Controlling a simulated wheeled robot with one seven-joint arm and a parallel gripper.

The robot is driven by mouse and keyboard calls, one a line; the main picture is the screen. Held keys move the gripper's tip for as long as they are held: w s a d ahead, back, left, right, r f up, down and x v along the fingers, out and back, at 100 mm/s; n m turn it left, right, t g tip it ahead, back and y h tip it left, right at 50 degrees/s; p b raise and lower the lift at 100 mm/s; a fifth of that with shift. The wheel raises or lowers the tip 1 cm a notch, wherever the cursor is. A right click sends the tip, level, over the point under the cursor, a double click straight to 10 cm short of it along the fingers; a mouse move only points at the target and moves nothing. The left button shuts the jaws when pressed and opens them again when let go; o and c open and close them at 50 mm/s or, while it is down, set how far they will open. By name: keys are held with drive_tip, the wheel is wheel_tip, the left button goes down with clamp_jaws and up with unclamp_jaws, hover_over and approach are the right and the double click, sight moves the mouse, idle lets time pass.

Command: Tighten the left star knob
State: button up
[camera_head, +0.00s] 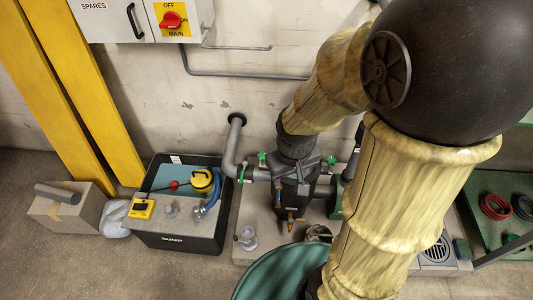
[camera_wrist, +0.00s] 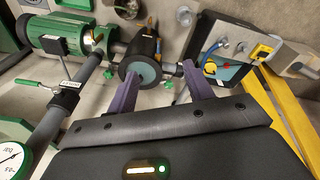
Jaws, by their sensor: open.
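Small green pieces that look like knobs show in the head view: one (camera_head: 262,156) at the left of a dark upright housing (camera_head: 290,192) and one (camera_head: 331,160) at its right. Their star shape is too small to make out. My gripper (camera_wrist: 160,70) is open, with two purple fingers spread. In the wrist view the black housing (camera_wrist: 146,50) with a teal end lies beyond the left fingertip. A small green piece (camera_wrist: 168,85) shows between the fingers, apart from both; I cannot tell which knob it is. In the head view my arm hides part of the housing.
A dark sump bin (camera_head: 180,242) with a yellow pump stands left of the pipework. A grey pipe (camera_head: 233,145) runs from the wall. A teal round vessel (camera_head: 268,275) stands in front. Yellow beams (camera_head: 60,90) lean at left. A green motor (camera_wrist: 55,38) shows in the wrist view.

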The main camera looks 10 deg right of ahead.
drive_tip(key=w+f+n+h+b, duration=0.25)
drive_tip(key=f+n+b, duration=0.2)
drive_tip(key=f, duration=0.25)
drive_tip(key=w+d+f+n+g+h+b, duration=0.1)
drive_tip(key=w+f+n+h+b, duration=0.1)
drive_tip(key=f+n+h+b, duration=0.4)
drive_tip(key=w+f+n+h+b, duration=0.1)
drive_tip(key=w+f+n+b, duration=0.2)
drive_tip(key=f, duration=0.5)
drive_tip(key=w+a+f+n+t+h+b, duration=0.1)
drive_tip(key=w+a+f+n+t+b, duration=0.1)
drive_tip(key=w+a+n+t+b, duration=0.1)
drive_tip(key=w+a+f+n+t+h+b, duration=0.1)
drive_tip(key=w+a+f+n+t+b, duration=0.2)
drive_tip(key=w+a+n+t+b, duration=0.1)
drive_tip(key=w+a+f+n+t+h+b, duration=0.1)
drive_tip(key=w+a+f+n+t+b, duration=0.2)
drive_tip(key=w+a+n+t+b, duration=0.1)
drive_tip(key=shift+w+a+f, duration=0.2)
drive_tip(key=shift+a+f, duration=0.05)
drive_tip(key=shift+a, duration=0.2)
drive_tip(key=shift+w+a+r+n+t, duration=0.1)
drive_tip(key=shift+a+n+t, duration=0.25)
drive_tip(key=shift+a+t, duration=0.05)
drive_tip(key=shift+w+d, duration=0.1)
drive_tip(key=shift+w, duration=0.05)
